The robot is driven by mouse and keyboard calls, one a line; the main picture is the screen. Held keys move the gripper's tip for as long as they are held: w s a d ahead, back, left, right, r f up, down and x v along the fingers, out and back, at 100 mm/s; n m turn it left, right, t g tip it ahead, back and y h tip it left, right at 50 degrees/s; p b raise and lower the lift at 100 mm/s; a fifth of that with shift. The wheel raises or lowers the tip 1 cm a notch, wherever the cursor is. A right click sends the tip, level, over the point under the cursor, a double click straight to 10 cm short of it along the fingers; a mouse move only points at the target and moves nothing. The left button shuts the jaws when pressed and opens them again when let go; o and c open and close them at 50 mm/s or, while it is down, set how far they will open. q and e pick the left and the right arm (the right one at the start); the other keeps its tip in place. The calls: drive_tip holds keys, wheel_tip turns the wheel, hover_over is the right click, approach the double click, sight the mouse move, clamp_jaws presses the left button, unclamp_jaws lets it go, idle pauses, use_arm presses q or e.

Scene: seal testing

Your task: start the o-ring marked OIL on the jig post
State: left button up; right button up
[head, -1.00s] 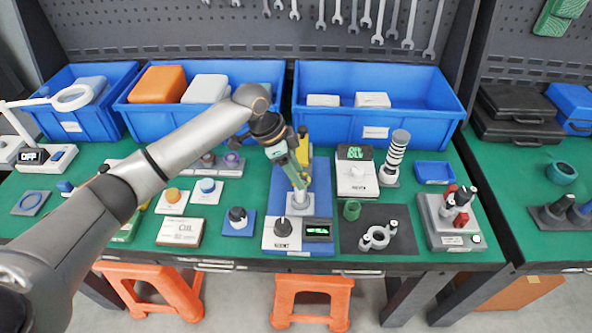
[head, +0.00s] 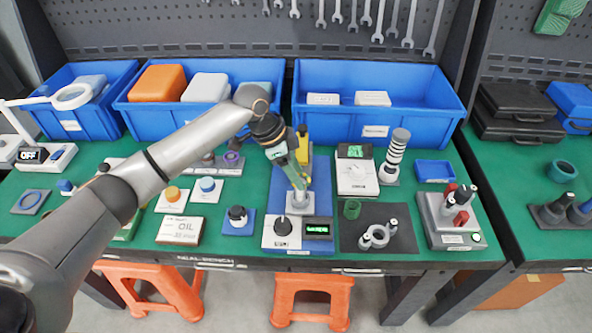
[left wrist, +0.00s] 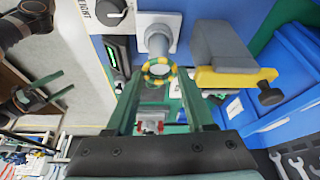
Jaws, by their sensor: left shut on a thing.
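My left gripper (left wrist: 160,80) is shut on a yellow-and-green striped o-ring (left wrist: 147,72), held at the fingertips. The grey jig post (left wrist: 158,42) stands on a pale square base just beyond the ring. Ring and post overlap in the left wrist view; I cannot tell whether they touch. In the head view my left gripper (head: 298,182) is low over the post's base (head: 298,209), and the ring is too small to make out. A card marked OIL (head: 180,231) lies left of the jig. My right gripper (left wrist: 60,88) is open and empty at the left of the left wrist view.
The jig's blue board carries a black knob (head: 283,226), a lit display (head: 317,229) and a yellow clamp-like part (left wrist: 235,77) close beside the post. A dark mat (head: 372,240) with a grey ring-shaped part lies right. Blue bins (head: 380,125) line the back.

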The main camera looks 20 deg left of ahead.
use_arm(q)
drive_tip(key=shift+f, duration=0.45)
idle(0.3)
drive_tip(key=o, duration=1.1)
drive_tip(key=shift+c, duration=0.2)
wheel_tip(320, 180, up, 3)
drive_tip(key=shift+f+p, duration=0.1)
drive_tip(key=shift+p, duration=1.15)
drive_tip(key=shift+r, duration=2.1)
drive_tip(key=shift+s+f, duration=0.1)
